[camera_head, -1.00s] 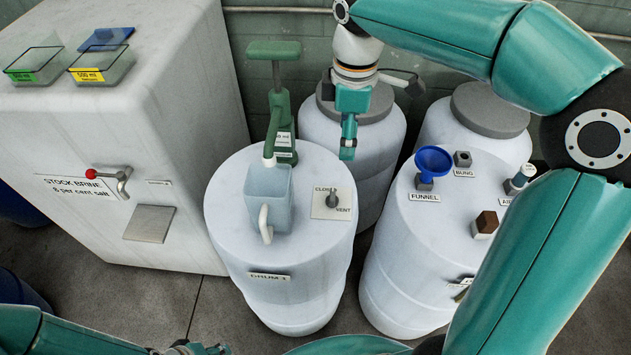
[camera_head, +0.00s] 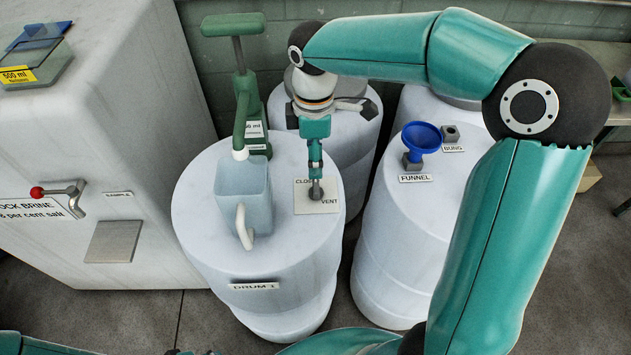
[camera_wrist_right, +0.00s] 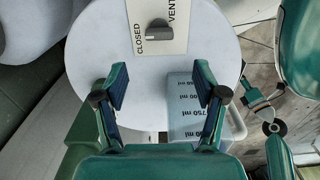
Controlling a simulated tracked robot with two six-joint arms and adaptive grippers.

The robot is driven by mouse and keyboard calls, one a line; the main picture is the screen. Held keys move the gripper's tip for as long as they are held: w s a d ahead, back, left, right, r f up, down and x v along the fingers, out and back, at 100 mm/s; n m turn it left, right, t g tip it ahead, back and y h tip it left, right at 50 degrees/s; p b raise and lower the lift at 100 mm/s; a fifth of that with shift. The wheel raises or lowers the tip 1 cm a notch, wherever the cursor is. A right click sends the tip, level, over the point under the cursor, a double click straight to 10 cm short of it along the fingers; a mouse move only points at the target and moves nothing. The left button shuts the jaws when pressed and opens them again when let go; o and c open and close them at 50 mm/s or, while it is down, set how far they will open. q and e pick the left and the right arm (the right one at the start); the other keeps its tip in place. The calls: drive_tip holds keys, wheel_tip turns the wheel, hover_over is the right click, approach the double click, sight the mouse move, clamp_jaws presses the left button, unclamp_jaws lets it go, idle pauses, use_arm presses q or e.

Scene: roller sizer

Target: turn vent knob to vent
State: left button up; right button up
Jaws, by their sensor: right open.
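The vent knob (camera_head: 316,190) is a small grey knob on a pale plate (camera_head: 302,206) marked CLOSED and VENT, on top of drum 1 (camera_head: 205,225). In the right wrist view the knob (camera_wrist_right: 157,33) shows its grey bar reaching toward the word CLOSED. My right gripper (camera_head: 315,172) hangs over the plate at the knob. In the wrist view its fingers (camera_wrist_right: 160,85) are spread and empty, with the knob beyond and between them, not touching. My left gripper (camera_head: 192,352) barely shows at the bottom edge; its jaws are unclear.
A blue-grey jug (camera_head: 243,200) and a green hand pump (camera_head: 240,90) stand on drum 1 left of the knob. A drum with a blue funnel (camera_head: 422,137) stands to the right. The white brine tank (camera_head: 95,130) is at left.

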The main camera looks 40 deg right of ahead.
sight(315, 186)
wheel_tip(315, 186, down, 10)
drive_tip(key=shift+r, duration=0.25)
drive_tip(key=shift+c, duration=0.2)
drive_tip(key=c, duration=1.1)
drive_tip(key=shift+d, duration=0.15)
